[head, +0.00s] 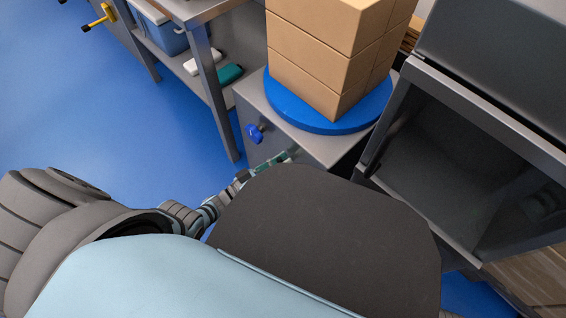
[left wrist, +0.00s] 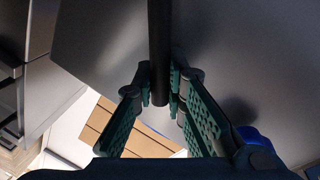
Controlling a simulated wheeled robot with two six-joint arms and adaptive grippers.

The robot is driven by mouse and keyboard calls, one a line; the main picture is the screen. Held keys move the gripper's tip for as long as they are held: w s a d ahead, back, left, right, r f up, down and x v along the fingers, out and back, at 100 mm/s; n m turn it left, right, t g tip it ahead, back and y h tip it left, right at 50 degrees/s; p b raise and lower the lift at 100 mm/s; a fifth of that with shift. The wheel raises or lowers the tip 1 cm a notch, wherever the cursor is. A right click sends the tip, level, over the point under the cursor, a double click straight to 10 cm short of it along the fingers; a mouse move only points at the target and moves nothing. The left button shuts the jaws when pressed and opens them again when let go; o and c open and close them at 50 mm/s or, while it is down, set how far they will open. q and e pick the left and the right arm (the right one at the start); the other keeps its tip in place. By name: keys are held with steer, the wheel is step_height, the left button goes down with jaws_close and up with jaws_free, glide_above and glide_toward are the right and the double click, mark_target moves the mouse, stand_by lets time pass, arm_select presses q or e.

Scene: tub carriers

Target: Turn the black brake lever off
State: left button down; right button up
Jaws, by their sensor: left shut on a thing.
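The black brake lever (left wrist: 158,35) is a dark round bar in the left wrist view, coming down from the top edge to a blunt end between the fingers. My left gripper (left wrist: 160,84) is shut on it near that end, with a green pad on either side. In the head view my left gripper (head: 271,161) is at the side of a grey cabinet (head: 300,142), below a blue knob (head: 255,133). The lever cannot be made out there. My right gripper is not in view.
Stacked cardboard boxes (head: 325,45) stand on a round blue turntable (head: 335,127) on top of the cabinet. A dark open metal frame (head: 460,140) stands close on the right. A workbench (head: 205,65) with a shelf is at the back left. Blue floor (head: 90,100) is clear at left.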

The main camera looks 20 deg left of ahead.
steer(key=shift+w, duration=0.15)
arm_select(q)
steer(key=c, duration=2)
jaws_free()
steer(key=shift+o, duration=0.5)
steer(key=shift+s, duration=0.1)
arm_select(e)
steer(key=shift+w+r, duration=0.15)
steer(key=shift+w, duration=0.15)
